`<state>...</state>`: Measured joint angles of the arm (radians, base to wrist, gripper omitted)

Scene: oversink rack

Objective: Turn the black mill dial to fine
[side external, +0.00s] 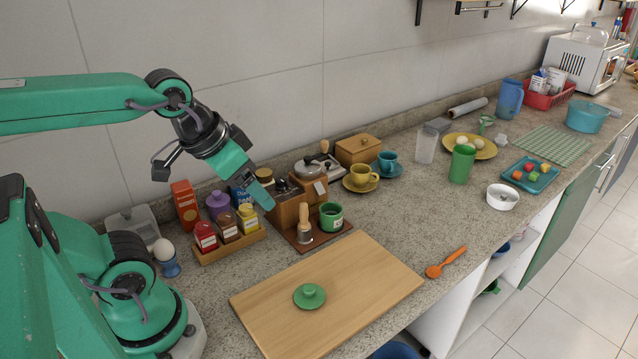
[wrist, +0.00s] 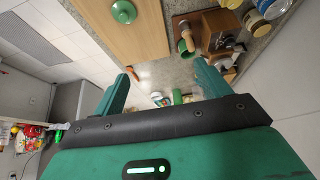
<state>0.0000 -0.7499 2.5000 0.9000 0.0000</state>
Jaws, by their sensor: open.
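The mill (side external: 310,188) is a wooden box with a silver domed top and a wooden-knobbed crank, standing near the wall in the side external view. I cannot make out its black dial or setting clearly; dark parts show around the wooden boxes beside my gripper.
A green mug (side external: 331,217) and a wooden-handled tamper (side external: 304,226) stand on a brown mat. The spice rack (side external: 232,247) holds several jars at left. A cutting board (side external: 365,285) with a green lid (side external: 309,295) lies in front. Yellow cup (side external: 364,174) stands right.

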